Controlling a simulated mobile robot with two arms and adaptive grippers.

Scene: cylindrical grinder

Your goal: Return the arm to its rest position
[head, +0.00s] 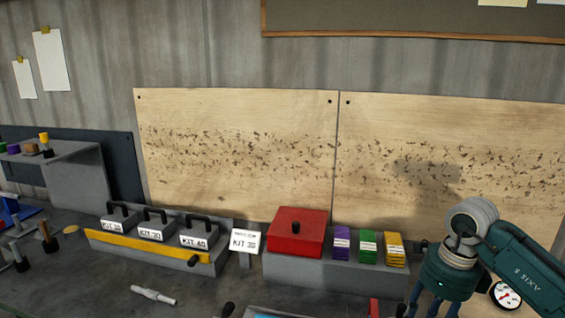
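My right arm comes in from the right edge, with a grey joint and a green link. Its green gripper (432,303) points down near the bottom edge, right of the colored blocks. Two dark fingers show apart at their upper parts. Their tips are cut off by the frame, so I cannot tell whether it is open or shut on something. My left gripper is not in view.
A grey holder with kit boxes (151,231) and a yellow front bar (140,246) stands on the bench. A kit sign (244,241), a red box (296,236) and purple, green and yellow blocks (395,250) follow. A white tool (153,295) lies in front. A dial gauge (505,296) sits right.

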